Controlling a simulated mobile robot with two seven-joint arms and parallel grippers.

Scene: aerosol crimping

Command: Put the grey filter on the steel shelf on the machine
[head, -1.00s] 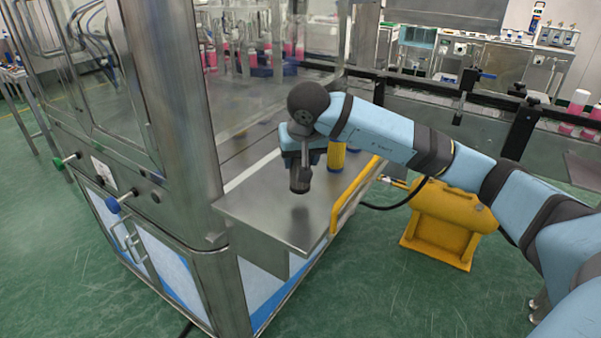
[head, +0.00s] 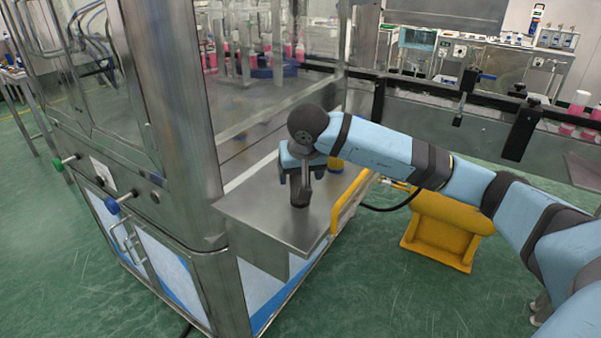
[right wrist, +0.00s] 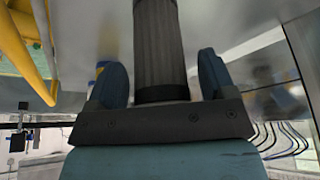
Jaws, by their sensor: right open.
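The grey filter (head: 300,196) is a dark ribbed cylinder. It stands upright on the bare steel shelf (head: 262,217) on the machine's side, and its lower end appears to touch the shelf. My right gripper (head: 301,176) is around the filter's upper part from above. In the right wrist view the filter (right wrist: 157,45) lies between the two blue fingers (right wrist: 160,82), with a gap on each side, so the jaws are open. The filter's upper end is hidden by the gripper in the head view. My left gripper is not in view.
A yellow and blue object (head: 336,163) stands on the shelf just behind my right gripper. A yellow rail (head: 352,203) runs along the shelf's right edge. The machine's steel post (head: 185,130) rises at the left. The shelf's front part is clear.

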